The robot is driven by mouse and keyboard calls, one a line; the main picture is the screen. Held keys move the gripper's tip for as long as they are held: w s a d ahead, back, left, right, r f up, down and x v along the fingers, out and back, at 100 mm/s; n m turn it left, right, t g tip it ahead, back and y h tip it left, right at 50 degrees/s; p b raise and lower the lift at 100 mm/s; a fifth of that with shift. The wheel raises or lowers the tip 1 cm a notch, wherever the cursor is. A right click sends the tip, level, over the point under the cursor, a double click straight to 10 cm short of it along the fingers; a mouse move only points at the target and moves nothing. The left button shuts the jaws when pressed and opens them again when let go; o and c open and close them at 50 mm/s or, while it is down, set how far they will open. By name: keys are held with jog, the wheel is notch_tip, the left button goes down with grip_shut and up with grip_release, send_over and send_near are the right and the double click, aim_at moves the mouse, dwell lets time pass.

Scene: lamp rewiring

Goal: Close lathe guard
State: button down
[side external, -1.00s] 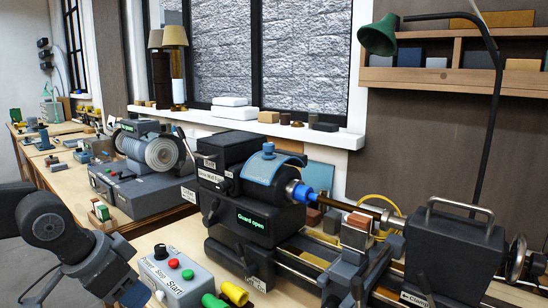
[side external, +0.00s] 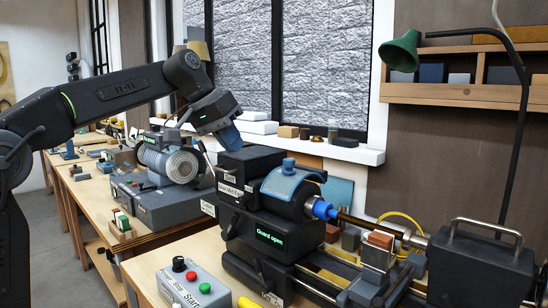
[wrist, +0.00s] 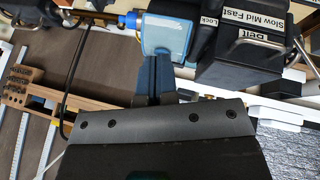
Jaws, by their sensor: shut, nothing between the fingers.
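The lathe guard (side external: 290,186) is a curved blue cover with a knob on top. It sits raised over the headstock, beside the blue chuck end (side external: 322,209). A green display (side external: 270,237) on the headstock reads "Guard open". My gripper (side external: 229,138) is shut and empty, pointing down above the back left of the headstock, apart from the guard in the side view. In the wrist view, the dark fingers (wrist: 155,78) overlap the lower edge of the light blue guard (wrist: 168,36); I cannot tell whether they touch it.
The dark belt box (side external: 245,168) stands left of the guard, close under my gripper. A control box (side external: 188,284) with red and green buttons is at the front. A green lamp (side external: 402,50) and a shelf (side external: 455,95) are at the right.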

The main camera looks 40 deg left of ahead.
jog(key=w+a+r+h, duration=0.1)
jog(key=w+a+r, duration=0.1)
jog(key=w+a, duration=0.55)
send_near(274, 175)
jog(key=shift+h, duration=0.3)
jog(key=w+f, duration=0.1)
jog(key=w+a+f, duration=0.1)
jog(key=w+f, duration=0.1)
jog(key=d, duration=0.2)
jog(key=w+d, duration=0.1)
jog(key=shift+w+d+f+m, duration=0.1)
jog(key=shift+f+m, duration=0.15)
jog(key=shift+m, duration=0.05)
jog(key=shift+w+d, duration=0.15)
jog(key=shift+d, duration=0.35)
jog(key=d, duration=1.2)
jog(key=shift+d, duration=0.1)
